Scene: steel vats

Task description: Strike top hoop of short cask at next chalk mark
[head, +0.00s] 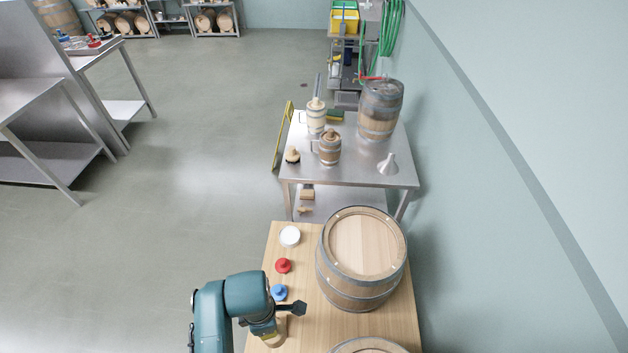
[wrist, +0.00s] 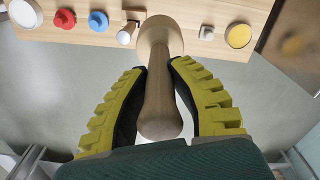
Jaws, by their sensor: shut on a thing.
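My gripper (wrist: 159,68) is shut on the wooden handle of a mallet (wrist: 158,100), with a ridged yellow-and-black finger on each side. The mallet's round wooden head (wrist: 160,33) points toward the table's edge in the wrist view. In the head view my gripper (head: 268,328) is low at the front left of the wooden table, left of the casks. A cask with grey metal hoops (head: 360,258) stands upright on that table, apart from my gripper. Small pale specks show near its rim, too small to identify as chalk. A second cask (head: 368,348) is mostly cut off below.
On the wooden table (head: 305,335), a white bowl (head: 290,236), red knob (head: 283,266) and blue knob (head: 279,292) line the left edge. A steel table (head: 345,168) behind holds small casks and a funnel (head: 388,164). A wall is at right; open floor is at left.

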